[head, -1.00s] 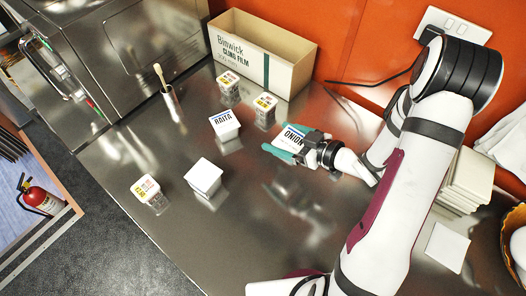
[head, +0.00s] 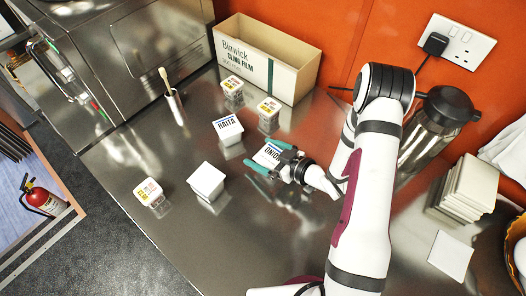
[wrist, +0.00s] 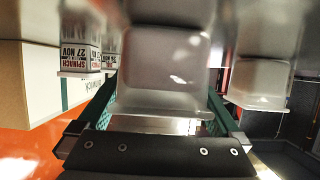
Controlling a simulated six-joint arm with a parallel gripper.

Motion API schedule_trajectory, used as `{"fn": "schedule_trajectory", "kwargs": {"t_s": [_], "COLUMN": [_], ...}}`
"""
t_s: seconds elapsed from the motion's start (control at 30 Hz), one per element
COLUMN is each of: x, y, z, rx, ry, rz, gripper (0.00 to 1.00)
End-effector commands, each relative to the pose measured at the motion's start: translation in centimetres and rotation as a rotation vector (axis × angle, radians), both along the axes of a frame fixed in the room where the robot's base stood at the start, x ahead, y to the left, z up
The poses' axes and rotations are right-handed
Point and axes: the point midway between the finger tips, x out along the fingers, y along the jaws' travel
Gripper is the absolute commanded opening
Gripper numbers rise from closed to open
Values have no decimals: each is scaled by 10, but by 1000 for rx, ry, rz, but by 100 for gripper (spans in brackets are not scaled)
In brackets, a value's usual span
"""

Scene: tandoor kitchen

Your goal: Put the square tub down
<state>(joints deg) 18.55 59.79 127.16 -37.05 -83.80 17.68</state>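The square tub with a white lid marked ONION (head: 269,152) is between the teal fingers of my gripper (head: 267,157), right of the middle of the counter in the head view. In the wrist view the tub (wrist: 165,70) shows as a translucent, blurred square body, with a green finger close along each side. My gripper (wrist: 163,112) appears shut on it. The counter is shiny steel (head: 255,235). Whether the tub's base touches it or hangs just above cannot be told.
A RAITA tub (head: 228,128) and a plain-lidded tub (head: 207,179) stand left of my gripper. Small labelled tubs (head: 269,106) (head: 232,84) (head: 149,190) stand around them. A cling film box (head: 262,65) is behind. A flask (head: 436,120) and a tile stack (head: 468,188) are right. The front counter is clear.

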Motion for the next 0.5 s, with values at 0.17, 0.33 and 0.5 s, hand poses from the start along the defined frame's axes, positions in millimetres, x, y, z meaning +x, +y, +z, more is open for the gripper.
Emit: {"fn": "schedule_trajectory", "kwargs": {"t_s": [0.17, 0.33, 0.5], "x": [0, -16, -41], "y": [0, -18, -44], "z": [3, 13, 28], "rx": [0, 1, 0], "ry": [0, 1, -2], "rz": [0, -6, -6], "gripper": [100, 100, 100]}}
